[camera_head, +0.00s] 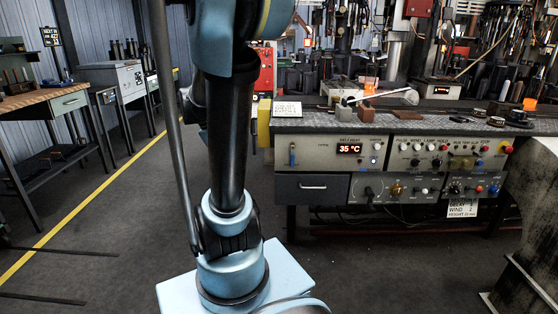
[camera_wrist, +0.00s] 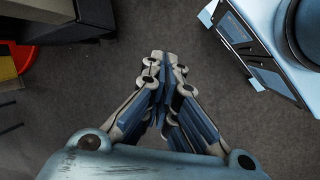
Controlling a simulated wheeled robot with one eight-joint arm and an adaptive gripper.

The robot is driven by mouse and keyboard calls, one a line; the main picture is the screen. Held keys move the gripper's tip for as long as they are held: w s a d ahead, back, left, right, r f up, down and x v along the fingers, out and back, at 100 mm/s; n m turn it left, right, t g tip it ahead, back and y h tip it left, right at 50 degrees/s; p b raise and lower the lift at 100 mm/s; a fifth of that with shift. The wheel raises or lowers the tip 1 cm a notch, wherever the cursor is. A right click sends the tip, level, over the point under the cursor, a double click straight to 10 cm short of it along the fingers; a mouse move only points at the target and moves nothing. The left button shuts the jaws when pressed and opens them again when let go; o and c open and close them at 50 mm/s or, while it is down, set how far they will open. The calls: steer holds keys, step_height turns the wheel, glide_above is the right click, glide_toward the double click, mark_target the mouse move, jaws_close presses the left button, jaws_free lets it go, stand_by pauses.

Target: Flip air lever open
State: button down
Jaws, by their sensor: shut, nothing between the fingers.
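A small blue lever (camera_head: 292,155) stands about upright at the left end of the grey control panel (camera_head: 325,168) in the head view. It is small there, and I cannot read its label clearly enough to be sure it is the air lever. My gripper (camera_wrist: 169,62) shows in the wrist view, shut and empty, with its fingers together above the dark floor. The lever is not in the wrist view, and the gripper is not visible in the head view, so the two appear well apart.
The panel sits below a workbench top (camera_head: 430,127) with blocks and tools on it. A drawer (camera_head: 312,187) is under the panel's left part. A wooden table (camera_head: 35,99) stands at left. A red round object (camera_wrist: 22,58) shows in the wrist view.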

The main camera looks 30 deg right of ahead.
mark_target(281, 158)
steer(key=w+d+n+g+h, duration=0.3)
steer(key=w+d+n+g, duration=0.1)
steer(key=w+d, duration=0.7)
steer(key=shift+w+d+n, duration=0.2)
steer(key=shift+d+n, duration=0.4)
steer(key=shift+d, duration=0.65)
steer(key=shift+f, duration=0.1)
steer(key=x, duration=0.4)
steer(key=d+r+x, duration=0.1)
steer(key=x, duration=0.7)
steer(key=shift+s+d+r, duration=0.3)
steer(key=shift+s+r, duration=0.05)
steer(key=shift+s, duration=0.05)
steer(key=shift+s+d, duration=0.3)
steer(key=shift+d, duration=0.15)
steer(key=shift+h, duration=0.3)
steer(key=shift+s+d, duration=0.1)
steer(key=shift+d, duration=0.05)
